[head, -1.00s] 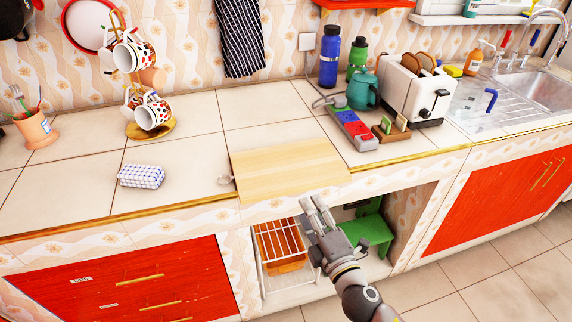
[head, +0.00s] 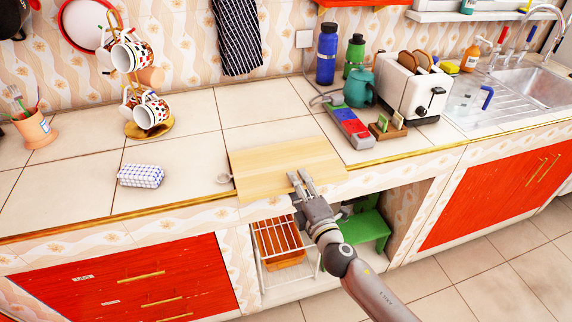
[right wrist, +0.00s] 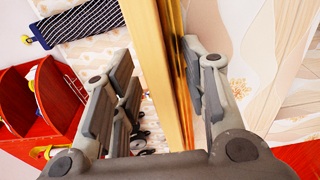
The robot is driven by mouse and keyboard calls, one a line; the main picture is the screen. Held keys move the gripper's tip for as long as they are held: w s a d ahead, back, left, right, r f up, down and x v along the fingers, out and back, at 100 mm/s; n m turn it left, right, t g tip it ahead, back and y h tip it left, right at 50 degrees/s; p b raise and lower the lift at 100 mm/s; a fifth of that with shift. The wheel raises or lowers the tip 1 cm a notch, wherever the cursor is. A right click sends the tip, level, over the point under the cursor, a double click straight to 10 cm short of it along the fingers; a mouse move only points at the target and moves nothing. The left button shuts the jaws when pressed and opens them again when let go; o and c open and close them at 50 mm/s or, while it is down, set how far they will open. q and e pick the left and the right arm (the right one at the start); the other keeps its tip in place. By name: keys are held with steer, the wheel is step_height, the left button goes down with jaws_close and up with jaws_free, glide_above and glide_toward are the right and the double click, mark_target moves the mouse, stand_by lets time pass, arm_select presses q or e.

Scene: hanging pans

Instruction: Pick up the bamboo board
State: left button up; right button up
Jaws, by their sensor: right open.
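The bamboo board (head: 272,163) is a pale wooden rectangle lying flat on the tiled counter, its near edge reaching the counter's front. My right gripper (head: 301,178) is open at the board's near edge, right of its middle; its fingertips overlap the board in the head view. In the right wrist view the board (right wrist: 147,60) shows edge-on as a tan strip between the spread fingers (right wrist: 157,52), next to the gold counter trim. I cannot tell whether any finger touches it. My left gripper is not in view.
A grey-blue-red box (head: 348,128) and toaster (head: 408,86) stand right. Below the counter is an open bay with a white rack (head: 283,240) and green stool (head: 366,232).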

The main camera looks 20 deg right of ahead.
jaws_close()
stand_by(0.3)
steer(key=shift+r, duration=0.1)
steer(key=shift+r, duration=0.15)
steer(key=shift+r, duration=0.25)
step_height(320, 180, up, 3)
steer(key=shift+s+a+r+p, duration=0.1)
steer(key=shift+p, duration=1)
steer(key=s+a+r, duration=0.9)
steer(key=s, duration=0.1)
steer(key=shift+a, duration=0.15)
